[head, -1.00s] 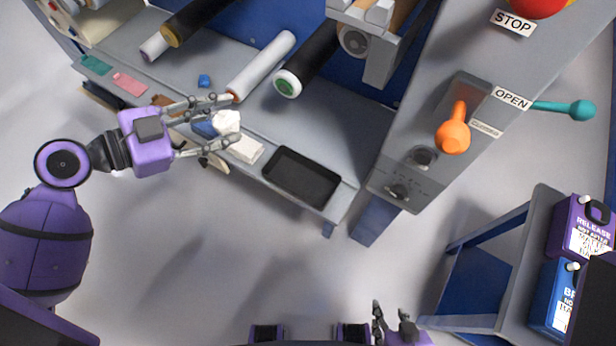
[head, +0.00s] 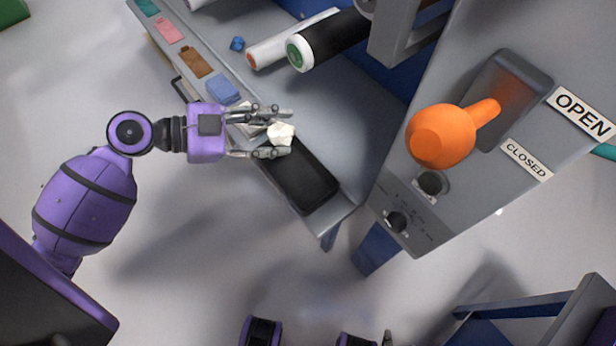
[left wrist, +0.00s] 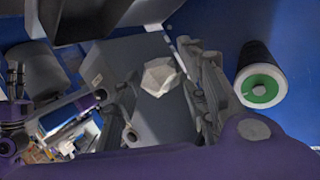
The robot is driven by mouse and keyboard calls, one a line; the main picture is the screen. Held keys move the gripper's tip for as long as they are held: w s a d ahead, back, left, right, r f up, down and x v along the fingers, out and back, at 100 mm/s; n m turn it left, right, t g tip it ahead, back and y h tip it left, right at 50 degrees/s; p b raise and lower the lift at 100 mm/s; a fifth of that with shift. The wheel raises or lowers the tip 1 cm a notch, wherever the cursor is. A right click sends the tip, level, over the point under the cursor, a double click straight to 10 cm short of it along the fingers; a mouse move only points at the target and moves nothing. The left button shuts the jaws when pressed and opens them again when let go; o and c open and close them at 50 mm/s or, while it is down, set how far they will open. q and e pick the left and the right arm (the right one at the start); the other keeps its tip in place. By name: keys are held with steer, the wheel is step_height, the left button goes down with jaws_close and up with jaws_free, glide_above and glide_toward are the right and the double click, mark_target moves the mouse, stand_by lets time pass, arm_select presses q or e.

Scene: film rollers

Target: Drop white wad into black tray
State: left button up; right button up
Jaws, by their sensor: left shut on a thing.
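The white wad (head: 281,133) is a small crumpled lump between the fingertips of my left gripper (head: 272,133). The gripper is shut on it, near the upper edge of the black tray. The wad also shows in the left wrist view (left wrist: 160,76), beside the fingers (left wrist: 196,85). The black tray (head: 312,190) is a shallow rectangle on the grey shelf, and the gripper covers part of its upper left end. I cannot tell the wad's exact height above it. My right gripper cannot be made out in the head view.
Coloured cloths, including a blue one (head: 222,89) and a brown one (head: 196,61), lie along the shelf (head: 335,214). A blue wad (head: 237,43) lies near the rollers. A black roller (head: 335,40) is above the tray. A panel with an orange lever (head: 440,137) stands on the right.

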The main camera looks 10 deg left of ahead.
arm_select(q)
steer(key=shift+d+f, duration=0.1)
steer(key=shift+d, duration=0.2)
steer(key=shift+f, duration=0.4)
step_height(320, 180, down, 5)
steer(key=b, duration=0.3)
arm_select(e)
steer(key=s+f, duration=0.1)
steer(key=d+f, duration=0.1)
steer(key=f, duration=0.1)
steer(key=shift+s+d, duration=0.2)
steer(key=shift+s, duration=0.2)
steer(key=shift+r, duration=0.1)
arm_select(q)
steer(key=o, duration=0.9)
arm_select(e)
steer(key=shift+w, duration=0.15)
